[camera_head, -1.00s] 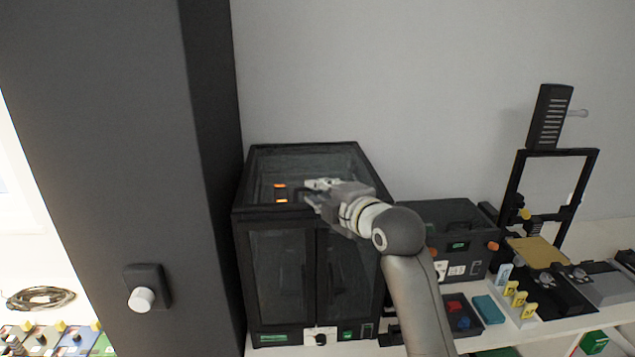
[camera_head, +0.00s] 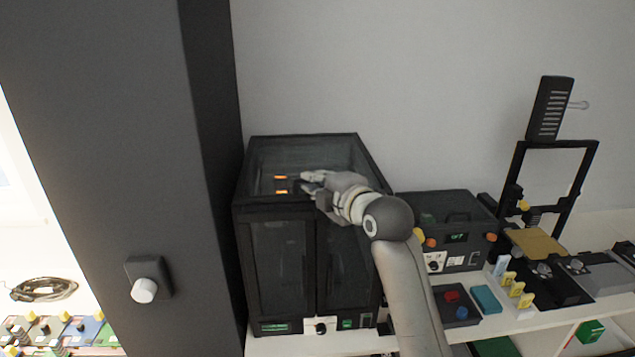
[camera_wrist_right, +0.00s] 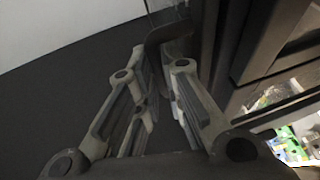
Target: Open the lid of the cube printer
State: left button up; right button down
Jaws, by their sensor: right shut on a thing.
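The cube printer (camera_head: 281,265) is a tall black box with dark clear front doors, standing on the white worktop beside the column. Its lid (camera_head: 320,148) has a black frame and clear panels and sits on top; I cannot tell whether it is slightly raised. My right gripper (camera_head: 308,184) is at the lid's front edge, fingers pointing left. In the right wrist view the fingers (camera_wrist_right: 157,80) are shut on a dark bent handle (camera_wrist_right: 168,33), partly hidden between them. My left gripper is not in view.
A dark grey column (camera_head: 110,130) stands close on the left. A smaller black box (camera_head: 455,215) stands right of the printer, partly behind my arm. Further right is an open-frame machine (camera_head: 510,175) with a gold plate. Small trays and yellow pieces crowd the worktop.

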jog(key=w+r+g, duration=0.1)
jog(key=w+r, duration=0.4)
jog(key=r, duration=0.6)
jog(key=w+r+g, duration=0.1)
jog(key=w+r, duration=0.3)
jog(key=r, duration=0.6)
jog(key=shift+w+r+m+g+h, duration=0.3)
jog(key=shift+w+r+m, duration=0.05)
jog(key=shift+w+m, duration=0.05)
